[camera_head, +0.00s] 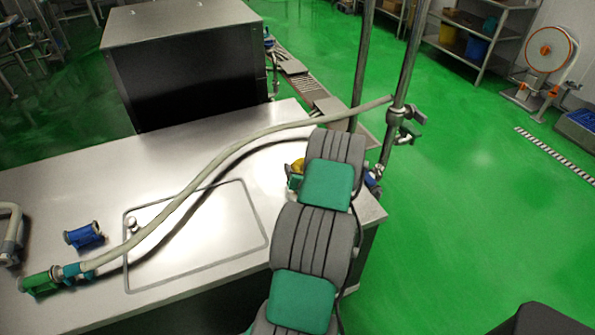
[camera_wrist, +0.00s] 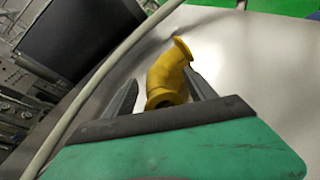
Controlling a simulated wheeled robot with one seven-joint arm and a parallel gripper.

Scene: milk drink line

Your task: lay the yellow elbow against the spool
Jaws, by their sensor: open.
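The yellow elbow (camera_wrist: 168,76) lies on the steel table, a bent pipe piece with a flanged rim at each end. In the wrist view my gripper (camera_wrist: 162,78) is open, with its fingers on either side of the elbow; contact cannot be told. A blue spool-shaped piece (camera_head: 84,235) lies at the table's left. A green one (camera_head: 40,282) is joined to the hose end. I cannot tell which is the task's spool.
A pale hose (camera_head: 190,185) arches across the steel table (camera_head: 60,190), passing left of the elbow. A framed panel (camera_head: 195,235) is set in the middle. A dark-fronted steel box (camera_head: 195,80) stands behind, and upright pipes (camera_head: 398,100) rise at right.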

